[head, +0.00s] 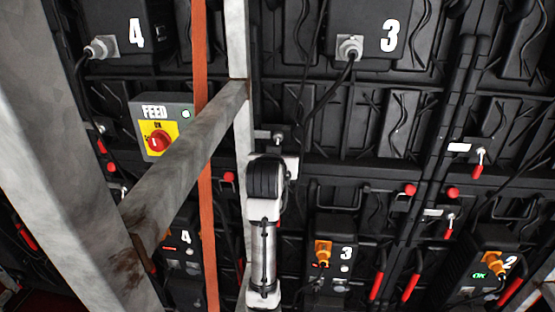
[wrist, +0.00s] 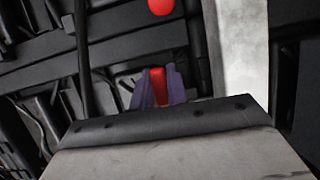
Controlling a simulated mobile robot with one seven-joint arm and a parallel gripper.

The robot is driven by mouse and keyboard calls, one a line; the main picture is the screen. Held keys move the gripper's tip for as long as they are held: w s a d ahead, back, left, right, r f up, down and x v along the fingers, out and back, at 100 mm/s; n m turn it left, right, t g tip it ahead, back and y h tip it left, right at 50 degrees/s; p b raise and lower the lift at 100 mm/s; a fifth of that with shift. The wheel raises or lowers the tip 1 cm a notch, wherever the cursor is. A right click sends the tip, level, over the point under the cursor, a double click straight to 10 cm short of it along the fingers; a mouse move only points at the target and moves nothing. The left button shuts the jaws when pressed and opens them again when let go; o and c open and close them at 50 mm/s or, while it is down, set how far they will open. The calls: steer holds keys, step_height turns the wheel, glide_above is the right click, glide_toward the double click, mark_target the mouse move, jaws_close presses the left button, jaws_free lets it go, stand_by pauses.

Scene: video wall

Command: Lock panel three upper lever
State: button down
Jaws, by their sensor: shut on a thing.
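In the wrist view the two purple fingers of my gripper (wrist: 159,90) stand on either side of a short red lever handle (wrist: 158,76) and are shut on it. In the head view my arm hides the gripper and this handle. A metal lever pivot (head: 278,138) shows just above my wrist in the head view. A white label edge beside it is partly covered by my arm. I cannot tell the lever's full angle. The upper box marked 3 (head: 372,30) is above and to the right, and a lower box marked 3 (head: 333,255) is below right.
A slanted grey beam (head: 185,160) and an orange strap (head: 202,110) are left of my arm. A grey upright (head: 238,45) runs close behind it. A red knob (wrist: 161,6) is near the handle. Another red-handled lever (head: 478,163) is at right. Cables hang around the panels.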

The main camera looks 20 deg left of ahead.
steer(key=c, duration=1.4)
jaws_free()
steer(key=b+v, duration=0.2)
steer(key=v, duration=1.2)
steer(key=shift+a+b, duration=0.1)
steer(key=shift+b, duration=0.2)
